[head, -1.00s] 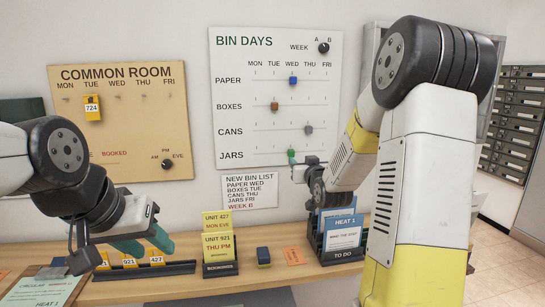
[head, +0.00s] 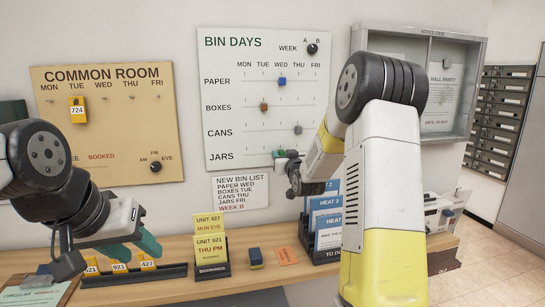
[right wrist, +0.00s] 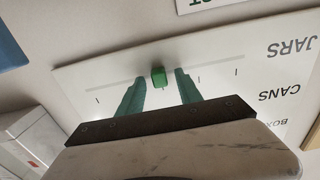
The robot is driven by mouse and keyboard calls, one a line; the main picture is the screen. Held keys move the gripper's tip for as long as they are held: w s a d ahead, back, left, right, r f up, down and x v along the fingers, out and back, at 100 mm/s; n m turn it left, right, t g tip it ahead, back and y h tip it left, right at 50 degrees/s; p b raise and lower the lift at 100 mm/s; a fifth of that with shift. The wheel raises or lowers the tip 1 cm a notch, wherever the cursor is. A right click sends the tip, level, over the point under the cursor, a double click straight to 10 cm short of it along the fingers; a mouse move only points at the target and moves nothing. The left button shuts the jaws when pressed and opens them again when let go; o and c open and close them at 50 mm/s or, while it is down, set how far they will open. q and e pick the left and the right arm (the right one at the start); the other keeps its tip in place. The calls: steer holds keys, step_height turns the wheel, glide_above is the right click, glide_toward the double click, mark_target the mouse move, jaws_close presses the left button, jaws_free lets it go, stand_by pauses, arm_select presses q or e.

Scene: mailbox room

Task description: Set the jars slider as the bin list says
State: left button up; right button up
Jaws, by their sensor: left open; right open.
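The jars slider is a small green block (right wrist: 158,77) at the middle mark of its track in the right wrist view, which fits WED. My right gripper (right wrist: 160,84) is open. Its two green fingers stand on either side of the slider, with gaps visible on both sides. In the head view the right gripper (head: 284,154) is at the jars row and largely hides the slider. The bin list (head: 240,193) below the board reads paper Wed, boxes Tue, cans Thu, jars Fri, week B. My left gripper (head: 142,243) is open and empty at lower left.
On the bin days board (head: 222,95), the paper slider (head: 282,82), boxes slider (head: 264,107) and cans slider (head: 298,129) sit above. A week knob (head: 312,49) is at top right.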

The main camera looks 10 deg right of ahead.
jaws_close()
stand_by(1.3)
